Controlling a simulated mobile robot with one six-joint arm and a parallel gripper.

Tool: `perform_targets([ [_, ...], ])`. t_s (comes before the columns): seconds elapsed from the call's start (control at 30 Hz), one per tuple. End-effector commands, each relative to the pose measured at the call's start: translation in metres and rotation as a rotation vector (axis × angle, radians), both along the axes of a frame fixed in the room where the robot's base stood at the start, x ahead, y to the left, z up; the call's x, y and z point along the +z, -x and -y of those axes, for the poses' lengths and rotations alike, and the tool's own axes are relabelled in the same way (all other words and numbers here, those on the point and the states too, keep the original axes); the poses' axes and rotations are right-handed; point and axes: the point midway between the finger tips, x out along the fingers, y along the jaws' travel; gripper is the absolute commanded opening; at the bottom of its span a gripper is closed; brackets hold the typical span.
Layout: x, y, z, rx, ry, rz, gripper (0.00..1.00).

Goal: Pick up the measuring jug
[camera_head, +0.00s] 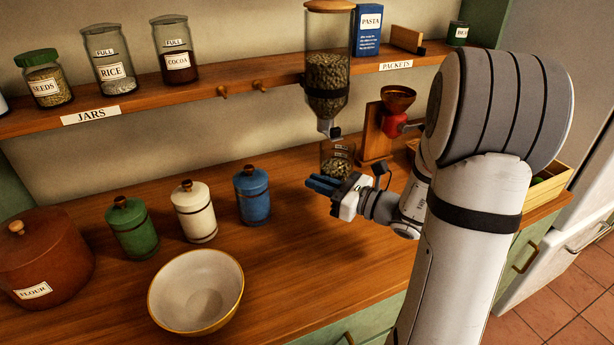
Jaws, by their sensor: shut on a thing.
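The measuring jug (341,152) is a clear glass vessel with brown-green beans or pods inside. It is upright under the spout of the wall dispenser, above the back of the wooden counter. My gripper (320,184) reaches in from the right, its blue fingers shut on the jug's lower front. The fingers hide the jug's base, so I cannot tell whether it touches the counter.
The dispenser (327,85) hangs close above the jug. A grinder with a red body (393,123) stands just right. Blue (252,195), cream (194,212) and green (132,228) canisters stand left. A bowl (197,292) and a flour crock (42,260) are nearer the front.

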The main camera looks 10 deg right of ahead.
Motion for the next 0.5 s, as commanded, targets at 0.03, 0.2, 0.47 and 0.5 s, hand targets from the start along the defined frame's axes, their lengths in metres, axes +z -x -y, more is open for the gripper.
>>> perform_targets([
  [0.03, 0.001, 0.011, 0.004, -0.006, 0.0, 0.001, 0.0],
  [0.2, 0.001, 0.052, 0.012, -0.007, -0.001, 0.002, 0.0],
  [0.47, -0.008, 0.086, 0.019, -0.002, 0.003, 0.011, 0.0],
  [0.5, -0.007, 0.089, 0.02, -0.001, 0.003, 0.011, 0.0],
])
